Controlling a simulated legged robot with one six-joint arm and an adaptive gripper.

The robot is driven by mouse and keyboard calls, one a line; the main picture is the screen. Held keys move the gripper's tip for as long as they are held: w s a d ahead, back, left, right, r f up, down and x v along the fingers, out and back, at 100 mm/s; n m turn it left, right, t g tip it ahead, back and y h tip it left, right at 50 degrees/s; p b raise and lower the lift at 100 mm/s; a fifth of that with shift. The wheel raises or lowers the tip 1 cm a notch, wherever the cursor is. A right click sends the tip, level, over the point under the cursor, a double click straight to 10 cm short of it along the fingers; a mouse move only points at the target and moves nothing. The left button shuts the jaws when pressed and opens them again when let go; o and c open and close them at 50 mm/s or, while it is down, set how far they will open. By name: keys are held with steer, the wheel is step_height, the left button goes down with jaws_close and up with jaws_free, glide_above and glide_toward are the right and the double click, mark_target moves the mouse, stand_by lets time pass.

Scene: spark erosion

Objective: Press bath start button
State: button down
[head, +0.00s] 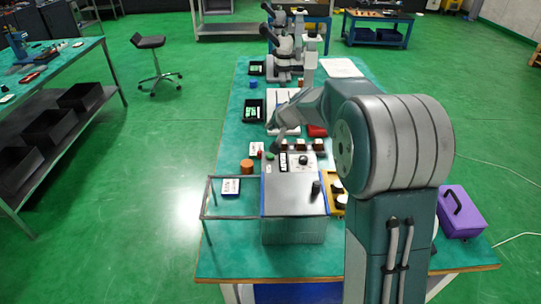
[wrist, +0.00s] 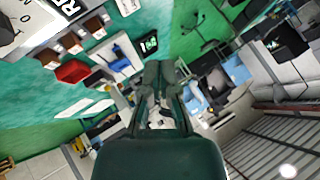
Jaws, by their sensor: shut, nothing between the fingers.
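The bath unit (head: 294,192) is a metal box with a grey lid on the green table. At its far end a panel carries a dark round knob (head: 303,160) and black-and-white labels. A small green spot, perhaps the start button (head: 270,155), shows at the panel's far left corner. My gripper (head: 274,147) is over that corner, close to the green spot; I cannot tell whether it touches. In the wrist view my gripper (wrist: 160,72) has its fingers together and empty. A white panel with large lettering (wrist: 62,8) is cut off at the upper left there; no button shows.
A clear open frame (head: 222,211) stands left of the box, with an orange cylinder (head: 247,166) behind it. Brown-and-white blocks (head: 318,145) and a red item (head: 317,131) lie beyond the panel. A purple case (head: 461,212) sits at right.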

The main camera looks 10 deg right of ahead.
mark_target(271, 156)
steer(key=shift+f, duration=4.1)
steer(key=shift+f, duration=0.15)
steer(key=shift+f, duration=0.2)
steer(key=shift+s+f, duration=0.1)
steer(key=shift+f, duration=0.4)
steer(key=shift+r, duration=0.9)
steer(key=shift+r, duration=0.1)
steer(key=shift+r, duration=2.45)
